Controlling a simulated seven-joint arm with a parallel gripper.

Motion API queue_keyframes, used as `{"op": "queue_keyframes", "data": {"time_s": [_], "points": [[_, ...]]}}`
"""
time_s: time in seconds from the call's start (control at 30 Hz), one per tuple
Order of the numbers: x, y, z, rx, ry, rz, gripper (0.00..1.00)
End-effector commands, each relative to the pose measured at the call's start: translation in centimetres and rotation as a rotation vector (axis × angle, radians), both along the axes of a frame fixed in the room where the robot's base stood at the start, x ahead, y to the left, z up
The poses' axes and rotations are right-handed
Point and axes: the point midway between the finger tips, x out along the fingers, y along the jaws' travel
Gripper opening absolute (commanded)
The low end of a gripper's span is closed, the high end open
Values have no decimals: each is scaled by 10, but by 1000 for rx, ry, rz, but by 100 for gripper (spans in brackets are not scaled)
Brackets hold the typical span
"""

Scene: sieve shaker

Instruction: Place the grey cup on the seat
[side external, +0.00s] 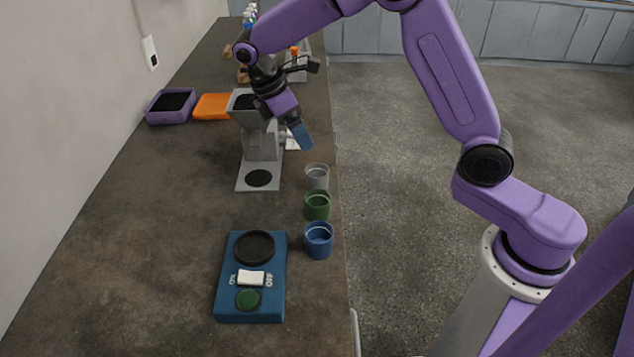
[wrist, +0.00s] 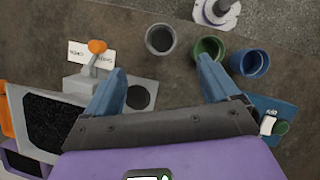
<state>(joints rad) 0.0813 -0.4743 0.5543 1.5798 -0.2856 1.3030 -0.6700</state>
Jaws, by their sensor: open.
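The grey cup (side external: 317,178) stands upright on the counter near its right edge, the farthest of three cups in a row. In the wrist view the grey cup (wrist: 160,41) shows its open top, ahead of and between the fingertips. My gripper (side external: 303,138) is above and beyond the grey cup, apart from it; its blue fingers are spread and empty in the wrist view (wrist: 161,78). Dark round pads lie on the grey machine's base (side external: 258,178) and on the blue switch unit (side external: 254,247); I cannot tell which is the seat. Both pads are bare.
A green cup (side external: 317,206) and a blue cup (side external: 318,241) stand close in line with the grey cup. The grey hopper machine (side external: 262,142) rises beside my gripper. Orange (side external: 212,106) and purple (side external: 170,106) trays lie at left. The counter's left foreground is clear.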

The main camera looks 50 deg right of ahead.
Motion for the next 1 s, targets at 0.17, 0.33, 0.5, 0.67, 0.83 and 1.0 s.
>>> {"op": "queue_keyframes", "data": {"time_s": [0.17, 0.33, 0.5, 0.67, 0.83, 1.0], "points": [[-6, -12, -30, -1, 5, -3, 88], [-11, -23, -60, -2, 5, -2, 88], [-15, -33, -87, 0, 4, -2, 88], [-17, -38, -101, -1, 1, -1, 88], [-18, -41, -110, -1, 3, -1, 88], [-20, -46, -134, -1, 4, -2, 88]]}}
